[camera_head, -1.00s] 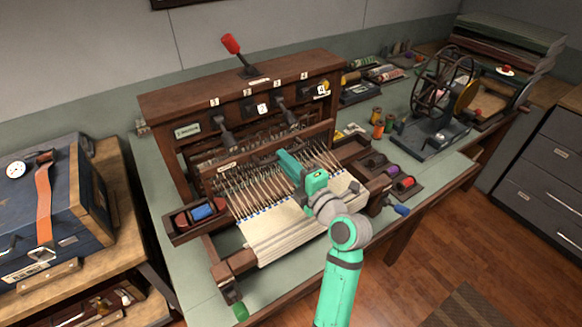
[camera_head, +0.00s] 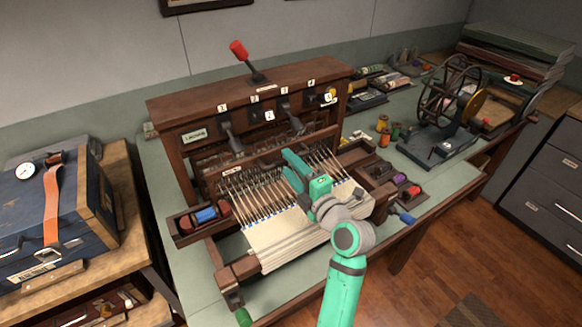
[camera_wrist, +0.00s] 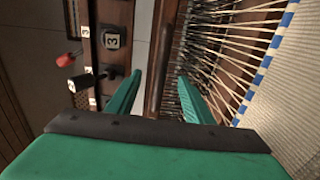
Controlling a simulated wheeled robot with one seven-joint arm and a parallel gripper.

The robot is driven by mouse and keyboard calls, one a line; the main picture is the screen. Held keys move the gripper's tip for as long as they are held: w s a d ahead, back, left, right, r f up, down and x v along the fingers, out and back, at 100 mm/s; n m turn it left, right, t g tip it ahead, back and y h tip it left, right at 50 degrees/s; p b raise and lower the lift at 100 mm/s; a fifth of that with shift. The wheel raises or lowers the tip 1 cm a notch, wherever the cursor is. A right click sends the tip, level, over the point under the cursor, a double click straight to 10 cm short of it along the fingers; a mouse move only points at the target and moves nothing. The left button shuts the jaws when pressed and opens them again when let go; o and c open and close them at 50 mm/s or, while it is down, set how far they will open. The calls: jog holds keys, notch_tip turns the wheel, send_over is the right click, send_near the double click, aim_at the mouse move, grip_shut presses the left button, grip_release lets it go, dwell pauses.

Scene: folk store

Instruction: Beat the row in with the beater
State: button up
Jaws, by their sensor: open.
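The loom's beater (camera_head: 232,171) is a dark brown wooden bar with a small white label, across the loom behind the warp threads. The pale woven cloth (camera_head: 280,236) lies in front, its far edge marked with blue and white at the threads (camera_head: 262,193). My green gripper (camera_head: 290,168) is over the middle of the threads, fingers pointing at the beater. In the wrist view my gripper (camera_wrist: 160,79) is open and empty, and the beater bar (camera_wrist: 160,45) runs in line with the gap between the fingers. I cannot tell whether they touch it.
The loom's tall frame (camera_head: 170,112) with numbered levers and a red-knobbed lever (camera_head: 238,48) stands behind the beater. Spool trays flank the cloth at left (camera_head: 185,232) and right (camera_head: 375,176). A spinning wheel (camera_head: 450,98) stands farther right, a blue case (camera_head: 50,215) at left.

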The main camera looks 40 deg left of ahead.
jog(key=v, duration=0.8)
dwell(0.6)
dwell(1.3)
